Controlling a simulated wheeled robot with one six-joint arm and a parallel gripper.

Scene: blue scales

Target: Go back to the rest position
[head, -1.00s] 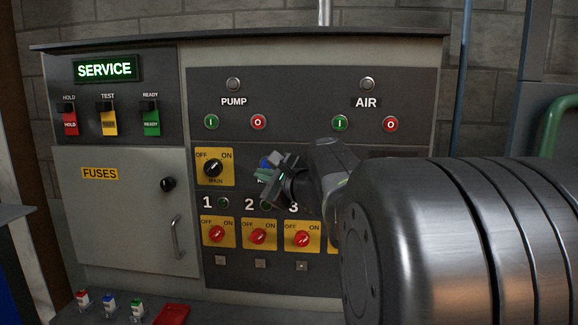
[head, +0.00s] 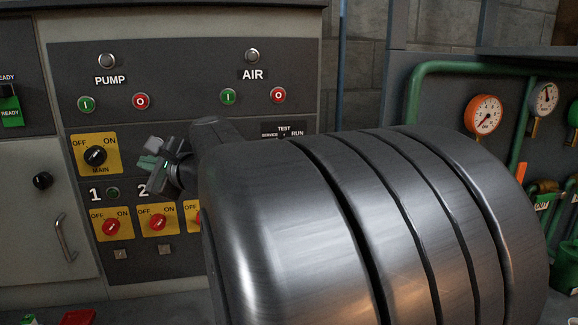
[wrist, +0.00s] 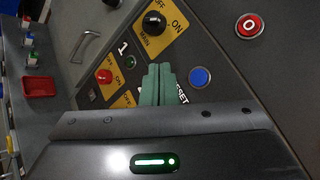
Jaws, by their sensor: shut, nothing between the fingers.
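My gripper (head: 152,172) is in front of the control panel (head: 185,62), just right of the black MAIN switch (head: 95,156) in the head view. In the wrist view its two green fingers (wrist: 157,84) are together with nothing between them. They point at the panel between the MAIN switch (wrist: 154,22) and the blue RESET button (wrist: 200,76). I cannot tell how far the fingertips are from the panel. My large arm link hides the lower right of the panel in the head view.
Red knobs (head: 111,227) sit below the MAIN switch. A red tray (wrist: 40,82) stands on the ledge. Green pipes (head: 440,68) and gauges (head: 483,114) are on the right. The fuse cabinet's handle (head: 64,238) sticks out at left.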

